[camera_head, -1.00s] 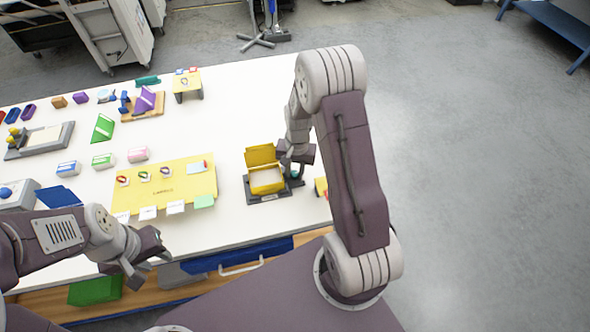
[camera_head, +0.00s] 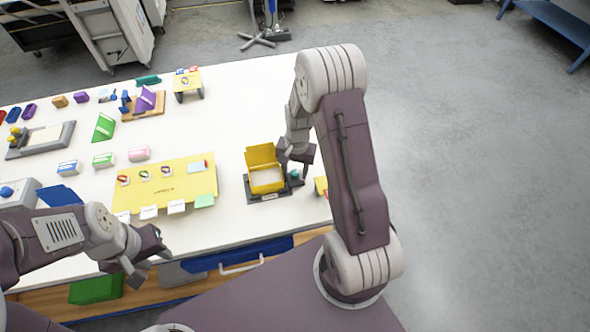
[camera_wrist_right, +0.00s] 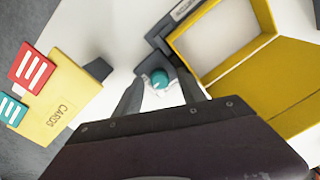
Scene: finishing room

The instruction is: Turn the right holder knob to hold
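The holder is a dark base (camera_head: 268,197) carrying an open yellow box (camera_head: 266,180) near the table's right edge. Its small round teal knob (camera_head: 294,174) sits at the base's right end; it also shows in the right wrist view (camera_wrist_right: 159,78). My right gripper (camera_head: 295,165) hangs just above the knob. In the right wrist view its two fingers (camera_wrist_right: 160,92) are apart, with the knob showing between the tips and nothing gripped. I cannot read the knob's setting. My left gripper (camera_head: 150,260) is empty with fingers apart, over the table's front edge.
A yellow card stand (camera_wrist_right: 62,98) with red and teal cards stands close to the knob, on the side away from the box. A yellow board (camera_head: 150,190) with several tags lies left of the holder. The white table is clear behind the box.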

